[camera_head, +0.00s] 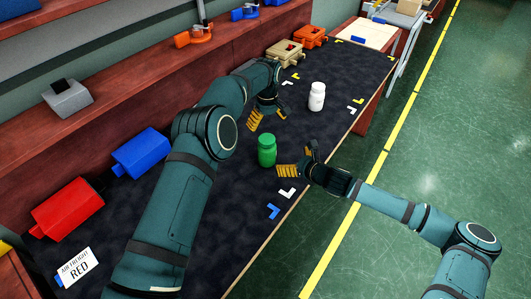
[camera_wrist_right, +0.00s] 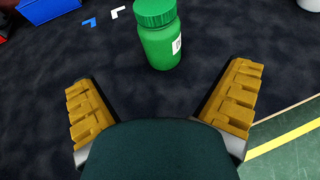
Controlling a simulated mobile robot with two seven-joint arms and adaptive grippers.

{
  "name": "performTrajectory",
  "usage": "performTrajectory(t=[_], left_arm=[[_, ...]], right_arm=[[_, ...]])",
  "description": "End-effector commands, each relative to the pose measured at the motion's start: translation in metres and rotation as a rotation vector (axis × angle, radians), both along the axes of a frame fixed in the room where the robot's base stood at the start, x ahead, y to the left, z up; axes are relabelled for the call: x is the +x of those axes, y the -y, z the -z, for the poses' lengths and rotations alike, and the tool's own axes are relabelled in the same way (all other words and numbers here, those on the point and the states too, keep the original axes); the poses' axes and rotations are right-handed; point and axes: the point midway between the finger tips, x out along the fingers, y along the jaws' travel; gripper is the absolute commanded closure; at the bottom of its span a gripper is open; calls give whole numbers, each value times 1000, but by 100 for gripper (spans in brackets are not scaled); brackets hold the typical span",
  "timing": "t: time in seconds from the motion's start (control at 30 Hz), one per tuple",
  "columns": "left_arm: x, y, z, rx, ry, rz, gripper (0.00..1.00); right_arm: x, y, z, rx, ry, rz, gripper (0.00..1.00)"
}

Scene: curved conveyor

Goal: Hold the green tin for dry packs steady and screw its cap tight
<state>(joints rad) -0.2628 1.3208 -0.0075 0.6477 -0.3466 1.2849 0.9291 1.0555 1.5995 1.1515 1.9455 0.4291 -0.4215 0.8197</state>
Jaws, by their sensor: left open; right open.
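The green tin (camera_head: 267,153) stands upright on the dark work surface with a green cap (camera_head: 266,139) on top. It also shows upright in the right wrist view (camera_wrist_right: 160,42), with a white label on its side, ahead of and between the yellow fingers. My right gripper (camera_head: 296,162) is open and empty, just to the right of the tin and apart from it. It also shows in the right wrist view (camera_wrist_right: 165,100). My left gripper (camera_head: 268,115) is open and empty, above and behind the tin in the head view, not touching it. How tight the cap sits cannot be told.
A white bottle (camera_head: 317,96) stands farther back on the dark surface (camera_head: 225,215). Tan (camera_head: 285,54) and orange (camera_head: 310,36) boxes stand at the back.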

Motion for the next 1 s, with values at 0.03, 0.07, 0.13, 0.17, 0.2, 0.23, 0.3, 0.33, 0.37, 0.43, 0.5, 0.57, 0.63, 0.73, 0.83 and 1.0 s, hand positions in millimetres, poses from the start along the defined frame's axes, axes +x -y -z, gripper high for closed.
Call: performTrajectory(t=[0.03, 0.07, 0.13, 0.17, 0.2, 0.23, 0.3, 0.33, 0.37, 0.43, 0.5, 0.57, 0.63, 0.73, 0.83, 1.0], left_arm=[[0, 0, 0, 0, 0, 0, 8], [0, 0, 0, 0, 0, 0, 8], [0, 0, 0, -1, 1, 0, 8], [0, 0, 0, -1, 1, 1, 8], [0, 0, 0, -1, 1, 1, 8], [0, 0, 0, -1, 1, 1, 8], [0, 0, 0, -1, 1, 1, 8], [0, 0, 0, -1, 1, 1, 8], [0, 0, 0, -1, 1, 1, 8], [0, 0, 0, -1, 1, 1, 8], [0, 0, 0, -2, 1, 1, 8], [0, 0, 0, -2, 1, 1, 8], [0, 0, 0, -2, 1, 1, 8], [0, 0, 0, -2, 1, 1, 8], [0, 0, 0, -2, 1, 1, 8], [0, 0, 0, -2, 1, 1, 8]], right_arm=[[0, 0, 0, -1, 1, -2, 0], [0, 0, 0, -2, 0, -2, 0], [0, -1, 0, -2, 1, -2, 0], [0, -1, 0, -3, 1, -2, 0], [0, -1, 1, -3, 1, -2, 0], [1, -2, 1, -3, 1, -3, 0], [5, -5, 3, -3, 1, -3, 0], [7, -6, 4, -4, 2, -4, 0], [9, -9, 5, -4, 2, -4, 0], [16, -15, 9, -4, 2, -4, 0], [25, -22, 14, -3, 1, -5, 0], [32, -29, 18, -2, 2, -6, 0], [41, -36, 23, -4, 2, -6, 0], [55, -47, 30, -4, 2, -5, 0], [67, -57, 36, -3, 1, -6, 0], [85, -71, 46, -5, 1, -5, 0]])
